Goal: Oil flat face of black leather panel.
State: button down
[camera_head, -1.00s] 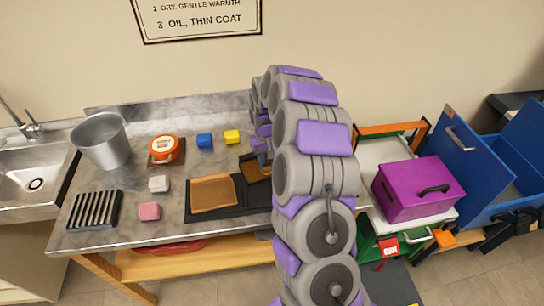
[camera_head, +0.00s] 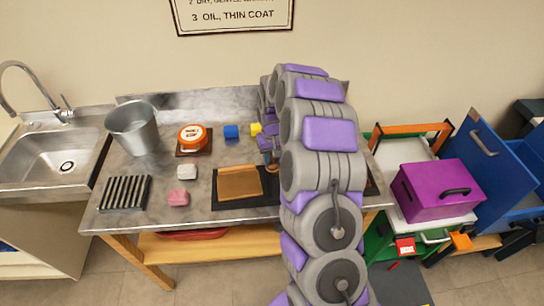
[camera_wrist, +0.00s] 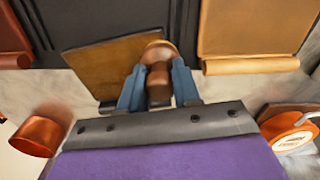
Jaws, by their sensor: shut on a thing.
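My gripper (camera_wrist: 158,84) has its blue fingers shut on a brown round-headed tool (camera_wrist: 159,52). In the wrist view the tool's head overlaps the edge of a flat brown piece (camera_wrist: 100,68); I cannot tell whether they touch. Black surface (camera_wrist: 110,22) shows around that piece; I cannot tell whether it is the black leather panel or a mat. A tan panel (camera_head: 239,182) with a rolled edge lies on a black mat (camera_head: 228,203) in the head view. It also shows in the wrist view (camera_wrist: 255,28). My arm hides the bench to its right.
An orange-lidded tin (camera_head: 192,136), a metal bucket (camera_head: 133,128), a ribbed rack (camera_head: 125,192) and several small blocks stand on the bench (camera_head: 150,222). A copper cup (camera_wrist: 38,134) is near my gripper. A purple box (camera_head: 438,190) stands to the right.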

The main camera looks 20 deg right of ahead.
jog(key=shift+a+r+p, duration=0.35)
jog(key=shift+r, duration=0.05)
jog(key=shift+a+r+p, duration=0.2)
jog(key=shift+r, duration=0.4)
jog(key=shift+a+r+p, duration=0.2)
jog(key=shift+r, duration=0.35)
jog(key=shift+d+r+p, duration=0.2)
jog(key=shift+r+p, duration=0.15)
jog(key=shift+r, duration=0.6)
jog(key=shift+d+r+p, duration=0.2)
jog(key=shift+r+p, duration=0.1)
jog(key=shift+r, duration=0.6)
jog(key=shift+a, duration=0.25)
jog(key=shift+a, duration=0.1)
